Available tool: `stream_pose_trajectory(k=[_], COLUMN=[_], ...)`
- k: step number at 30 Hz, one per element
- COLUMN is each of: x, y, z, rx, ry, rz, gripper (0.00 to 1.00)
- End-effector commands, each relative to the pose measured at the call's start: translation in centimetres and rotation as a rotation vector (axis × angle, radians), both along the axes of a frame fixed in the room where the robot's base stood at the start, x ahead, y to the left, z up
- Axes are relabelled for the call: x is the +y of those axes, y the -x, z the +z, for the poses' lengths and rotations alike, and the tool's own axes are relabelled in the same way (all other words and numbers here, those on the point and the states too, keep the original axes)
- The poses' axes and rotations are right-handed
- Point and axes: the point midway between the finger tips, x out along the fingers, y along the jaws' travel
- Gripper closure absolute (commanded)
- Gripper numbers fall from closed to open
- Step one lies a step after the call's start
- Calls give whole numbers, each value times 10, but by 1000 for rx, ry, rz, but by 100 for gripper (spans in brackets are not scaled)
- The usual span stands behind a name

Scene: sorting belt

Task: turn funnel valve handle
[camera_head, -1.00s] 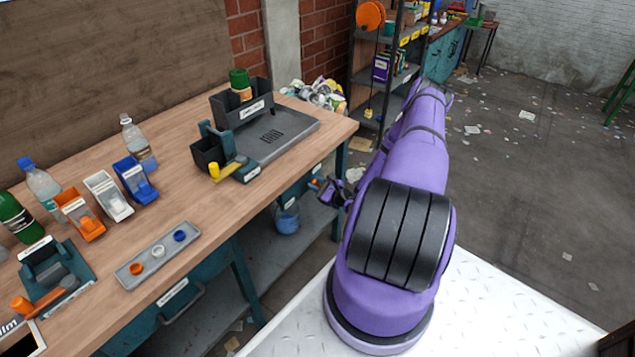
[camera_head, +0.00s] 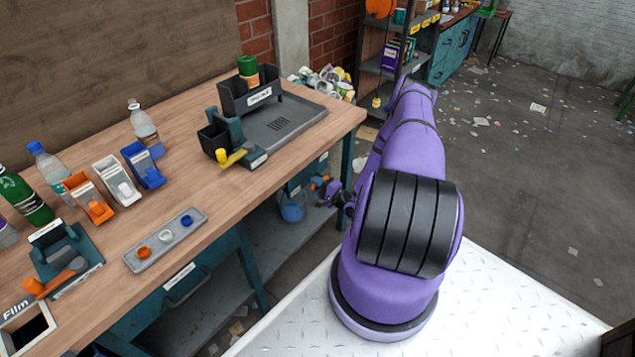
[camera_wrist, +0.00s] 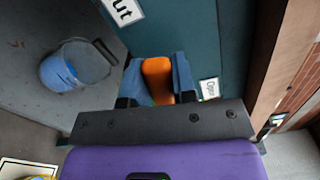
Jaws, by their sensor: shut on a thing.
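In the wrist view an orange handle (camera_wrist: 158,80) stands upright between the blue fingers of my gripper (camera_wrist: 158,82), in front of a teal panel. My gripper is shut on it. I take this as the funnel valve handle. In the head view my gripper (camera_head: 329,190) shows small, below the right end of the workbench, with a bit of orange at its tips. The funnel itself is not clearly seen. The valve body behind the handle is hidden by the fingers.
A blue bucket (camera_wrist: 60,72) stands left of the fingers on the grey lower shelf; the head view shows it too (camera_head: 292,208). The workbench (camera_head: 215,195) overhangs the work area. An "Open" label (camera_wrist: 209,90) is right of the handle. Littered open floor lies to the right.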

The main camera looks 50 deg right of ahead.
Motion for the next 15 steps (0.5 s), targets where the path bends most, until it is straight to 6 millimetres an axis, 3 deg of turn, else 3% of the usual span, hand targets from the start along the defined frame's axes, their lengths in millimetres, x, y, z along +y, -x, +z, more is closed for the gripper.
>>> stream_pose_trajectory(k=[15], x=[1], y=[1], z=[-14], rx=[-13], ry=[222], rz=[-1], gripper=[100])
